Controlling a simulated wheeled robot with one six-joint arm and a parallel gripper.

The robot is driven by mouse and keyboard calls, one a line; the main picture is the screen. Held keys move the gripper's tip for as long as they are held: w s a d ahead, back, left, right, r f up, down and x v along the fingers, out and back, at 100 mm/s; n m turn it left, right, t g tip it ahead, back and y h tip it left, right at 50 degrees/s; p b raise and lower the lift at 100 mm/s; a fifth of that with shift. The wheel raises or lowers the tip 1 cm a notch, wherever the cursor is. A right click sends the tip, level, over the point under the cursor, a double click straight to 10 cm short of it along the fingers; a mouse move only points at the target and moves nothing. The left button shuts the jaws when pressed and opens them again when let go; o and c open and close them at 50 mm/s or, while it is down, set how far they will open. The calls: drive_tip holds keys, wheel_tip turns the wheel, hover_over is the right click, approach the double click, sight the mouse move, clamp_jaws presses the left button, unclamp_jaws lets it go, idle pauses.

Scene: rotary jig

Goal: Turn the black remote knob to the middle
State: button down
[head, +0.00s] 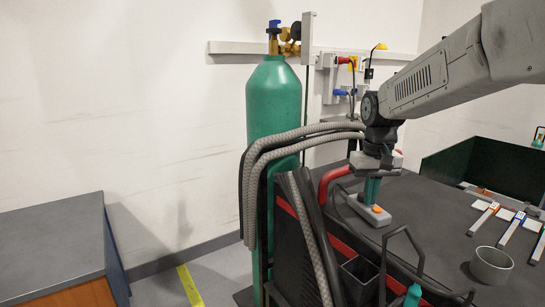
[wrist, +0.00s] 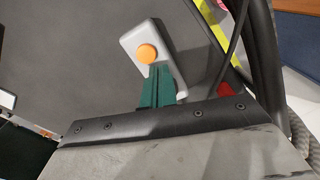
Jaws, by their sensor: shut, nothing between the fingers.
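A light grey box (head: 384,220) with a round orange button lies on the dark table top near its left edge. In the wrist view, the box (wrist: 134,38) and its orange button (wrist: 147,53) show just beyond my fingertips. I cannot make out a black knob on it; my fingers cover part of the box. My gripper (head: 371,202) points down over the box, with its green fingers together and nothing between them. In the wrist view, the fingertips (wrist: 160,68) overlap the box beside the orange button; I cannot tell whether they touch it.
A red curved rail (head: 328,183) and grey hoses (head: 300,140) run beside the table's left edge, near a green gas cylinder (head: 273,100). A grey cup (head: 491,266) and several coloured strips (head: 483,218) lie to the right.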

drive_tip(key=shift+w+a, duration=0.1)
drive_tip(key=shift+w, duration=0.5)
idle(0.8)
drive_tip(key=shift+a, duration=0.15)
idle(0.5)
drive_tip(key=shift+s, duration=0.2)
drive_tip(key=shift+s, duration=0.25)
drive_tip(key=shift+r, duration=3.05)
